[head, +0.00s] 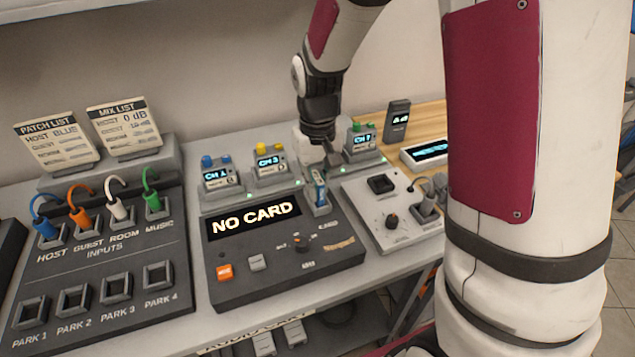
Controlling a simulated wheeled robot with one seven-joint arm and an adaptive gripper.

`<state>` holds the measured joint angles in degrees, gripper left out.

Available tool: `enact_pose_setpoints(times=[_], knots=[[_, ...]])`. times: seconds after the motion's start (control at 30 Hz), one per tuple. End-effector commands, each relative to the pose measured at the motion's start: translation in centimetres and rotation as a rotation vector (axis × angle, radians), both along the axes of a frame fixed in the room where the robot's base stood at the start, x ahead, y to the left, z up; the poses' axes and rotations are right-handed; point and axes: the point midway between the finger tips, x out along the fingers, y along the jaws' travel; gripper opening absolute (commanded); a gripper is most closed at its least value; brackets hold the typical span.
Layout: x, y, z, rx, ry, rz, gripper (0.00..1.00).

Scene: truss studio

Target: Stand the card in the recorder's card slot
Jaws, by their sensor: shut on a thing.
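The recorder (285,257) is a dark box on the table with a lit screen (255,219) reading "NO CARD". A small blue and white card (319,185) is upright at the recorder's back right, over a raised grey card slot (320,207). I cannot tell whether its lower edge is in the slot or just above it. My gripper (320,165) points down from behind and is shut on the card's upper part. Its fingertips are small in this view and partly merge with the grey units behind.
Units with lit labels (270,168) stand close behind the recorder, some beside my gripper. A grey switch panel (390,215) is close on the right. A patch panel (100,255) with coloured cables is on the left. Two list signs (123,127) stand behind it.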

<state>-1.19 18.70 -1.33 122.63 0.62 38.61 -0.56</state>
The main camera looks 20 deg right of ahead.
Motion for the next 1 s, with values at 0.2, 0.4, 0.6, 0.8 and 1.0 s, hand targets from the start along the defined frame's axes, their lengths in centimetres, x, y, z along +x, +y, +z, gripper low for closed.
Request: enact_pose_setpoints(times=[0.2,0.4,0.6,0.8,1.0], knots=[[0.0,0.0,-0.3,0.000,0.000,0.000,0.00],[0.0,0.0,-0.7,0.000,0.000,0.000,0.00],[0.0,0.0,-1.0,0.000,0.000,0.000,0.00],[0.0,0.0,-1.2,0.000,0.000,0.000,0.21],[0.0,0.0,-1.2,0.000,0.001,0.000,0.21]])
